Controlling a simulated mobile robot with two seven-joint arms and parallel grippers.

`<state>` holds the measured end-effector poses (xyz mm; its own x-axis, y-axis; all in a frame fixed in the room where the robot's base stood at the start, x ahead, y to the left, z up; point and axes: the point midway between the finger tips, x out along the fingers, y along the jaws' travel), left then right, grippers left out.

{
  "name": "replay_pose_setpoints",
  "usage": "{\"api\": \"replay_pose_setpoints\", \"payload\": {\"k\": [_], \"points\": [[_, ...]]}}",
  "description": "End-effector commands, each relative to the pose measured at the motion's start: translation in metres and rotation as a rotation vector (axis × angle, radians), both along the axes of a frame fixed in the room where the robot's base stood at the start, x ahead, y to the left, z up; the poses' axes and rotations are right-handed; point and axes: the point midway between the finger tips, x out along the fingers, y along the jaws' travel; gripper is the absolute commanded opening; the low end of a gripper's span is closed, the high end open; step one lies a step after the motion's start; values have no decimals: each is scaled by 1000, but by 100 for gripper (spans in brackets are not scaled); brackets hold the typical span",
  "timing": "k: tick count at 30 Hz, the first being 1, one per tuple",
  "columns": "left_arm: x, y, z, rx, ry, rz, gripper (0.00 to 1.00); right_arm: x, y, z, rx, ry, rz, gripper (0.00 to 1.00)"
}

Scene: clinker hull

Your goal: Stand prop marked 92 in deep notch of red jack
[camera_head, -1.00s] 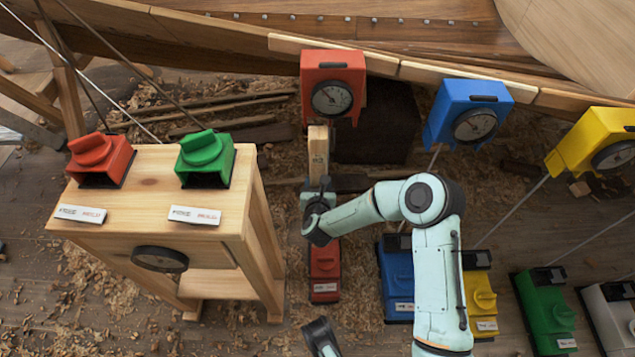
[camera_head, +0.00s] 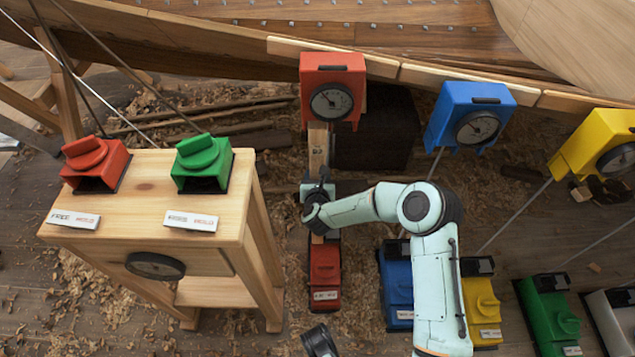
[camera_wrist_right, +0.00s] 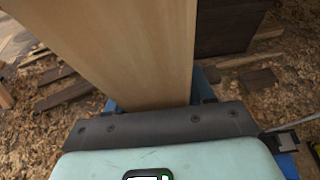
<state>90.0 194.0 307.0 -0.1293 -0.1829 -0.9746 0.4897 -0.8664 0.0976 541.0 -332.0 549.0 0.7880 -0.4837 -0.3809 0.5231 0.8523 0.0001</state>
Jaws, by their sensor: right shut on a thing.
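The red jack (camera_head: 325,272) stands on the floor below the red gauge box (camera_head: 333,82); its notches are too small to make out. A pale wooden prop (camera_head: 318,150) stands about upright between them, its top at or just under the gauge box. The prop's marking is not readable. My right gripper (camera_head: 319,193) is shut around the prop's lower part. The prop's foot is near the jack's top; I cannot tell whether it is seated. In the right wrist view the prop (camera_wrist_right: 130,50) rises from between the jaws. My left gripper is not identifiable.
A wooden stand (camera_head: 140,200) at left carries a red (camera_head: 95,163) and a green knob box (camera_head: 202,160). Blue (camera_head: 395,280), yellow (camera_head: 482,308) and green jacks (camera_head: 552,315) stand at right. Blue (camera_head: 470,115) and yellow gauge boxes (camera_head: 598,150) hang along the hull. Shavings cover the floor.

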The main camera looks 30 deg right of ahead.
Motion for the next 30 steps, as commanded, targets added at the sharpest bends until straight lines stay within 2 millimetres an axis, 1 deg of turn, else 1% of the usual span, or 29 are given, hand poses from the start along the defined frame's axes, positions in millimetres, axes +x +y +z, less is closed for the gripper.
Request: {"api": "replay_pose_setpoints", "payload": {"k": [6, 12, 18, 30], "points": [[0, 0, 0, 0, 0, 0, 0, 13, -7, 2, -2, -5, 0, 0], [0, 0, 0, 0, -1, 0, 0, 21, -12, 1, -1, -5, -1, 0], [0, 0, 0, -1, -2, -1, 0, 25, -15, 1, -2, -4, 1, 0], [0, 0, 0, -1, -2, -1, 0, 25, -15, 1, -2, -4, 1, 0]]}}
